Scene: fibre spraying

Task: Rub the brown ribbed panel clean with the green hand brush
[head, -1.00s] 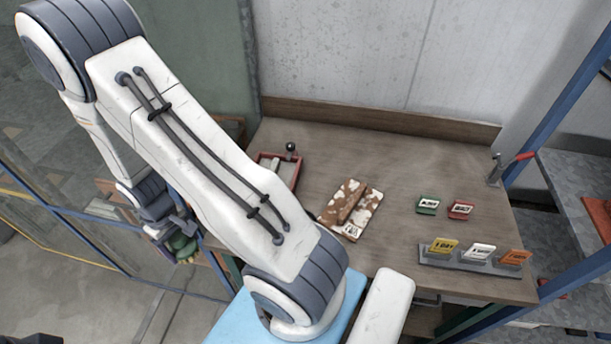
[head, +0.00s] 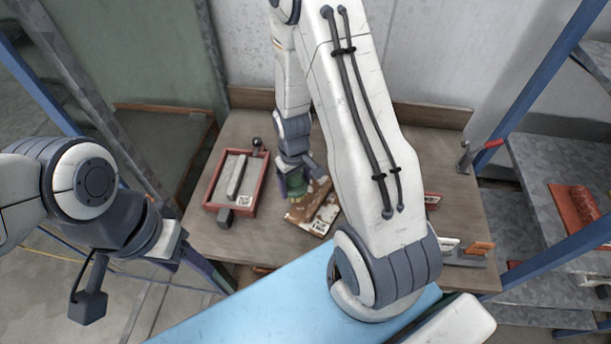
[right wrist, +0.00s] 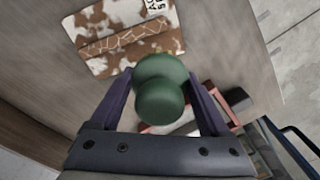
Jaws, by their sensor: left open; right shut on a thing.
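The brown panel (head: 325,216) lies on the table with white patches over it and a raised rib along it; my right arm partly covers it in the head view. It also shows in the right wrist view (right wrist: 120,35), with a printed label at one corner. My right gripper (head: 292,180) is shut on the green hand brush (right wrist: 160,88), whose rounded green top shows between the fingers. The brush is over or beside the panel's left end; I cannot tell whether it touches. My left gripper (head: 172,246) is off the table's left side, empty, its fingers hardly visible.
A red-rimmed tray (head: 209,205) with a grey bar stands left of the panel. Coloured cards in a grey holder (head: 465,259) are at the table's right, partly behind my right arm. A red-handled clamp (head: 464,158) is at the right edge.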

